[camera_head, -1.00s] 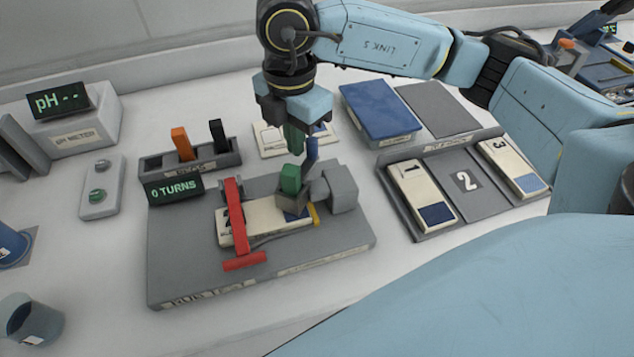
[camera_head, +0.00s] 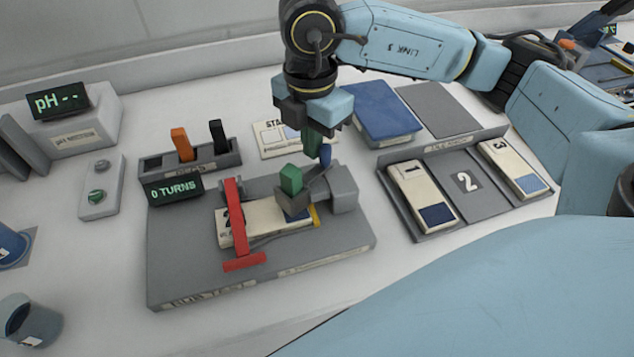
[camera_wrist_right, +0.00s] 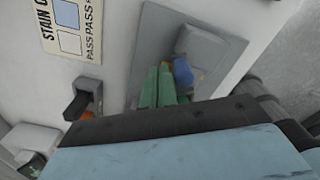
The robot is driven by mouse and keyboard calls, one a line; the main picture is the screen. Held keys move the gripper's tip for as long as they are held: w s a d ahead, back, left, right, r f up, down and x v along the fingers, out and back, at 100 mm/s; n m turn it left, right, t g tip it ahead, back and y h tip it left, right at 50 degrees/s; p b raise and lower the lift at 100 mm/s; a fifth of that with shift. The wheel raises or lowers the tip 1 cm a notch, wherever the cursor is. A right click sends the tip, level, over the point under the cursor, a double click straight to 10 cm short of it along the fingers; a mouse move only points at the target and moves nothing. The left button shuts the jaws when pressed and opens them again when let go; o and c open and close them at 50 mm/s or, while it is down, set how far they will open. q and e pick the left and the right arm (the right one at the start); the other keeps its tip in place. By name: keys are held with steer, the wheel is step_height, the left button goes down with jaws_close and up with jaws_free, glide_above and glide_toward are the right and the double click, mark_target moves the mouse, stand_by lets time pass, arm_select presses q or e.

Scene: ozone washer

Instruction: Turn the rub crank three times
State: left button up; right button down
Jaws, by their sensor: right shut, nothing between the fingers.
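The grey rub tester (camera_head: 190,262) stands on the bench with a red clamp (camera_head: 236,215) over a pale strip (camera_head: 262,222). A green block (camera_head: 291,180) sits upright in a grey holder above the strip. The crank's blue handle (camera_head: 325,155) stands beside the grey housing (camera_head: 343,188). My right gripper (camera_head: 311,148) is shut and empty, its green fingers close beside the handle; whether they touch is unclear. In the wrist view the fingers (camera_wrist_right: 157,87) are together, just left of the blue handle (camera_wrist_right: 182,72). The display (camera_head: 174,189) reads 0 TURNS. My left gripper is out of view.
A rack (camera_head: 190,160) with an orange and a black handle stands behind the tester. A blue-lidded box (camera_head: 383,112) is behind right. A tray (camera_head: 468,190) with numbered strips lies right. A pH meter (camera_head: 75,125) and cup (camera_head: 30,320) are left.

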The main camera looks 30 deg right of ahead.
steer(key=shift+s, duration=0.1)
steer(key=shift+s+d, duration=0.25)
steer(key=shift+s, duration=0.3)
steer(key=shift+s+d, duration=0.25)
steer(key=shift+s, duration=0.25)
steer(key=shift+s, duration=1.25)
steer(key=shift+s+a, duration=0.15)
steer(key=shift+s, duration=0.45)
steer(key=shift+s+a, duration=0.15)
steer(key=shift+s, duration=0.4)
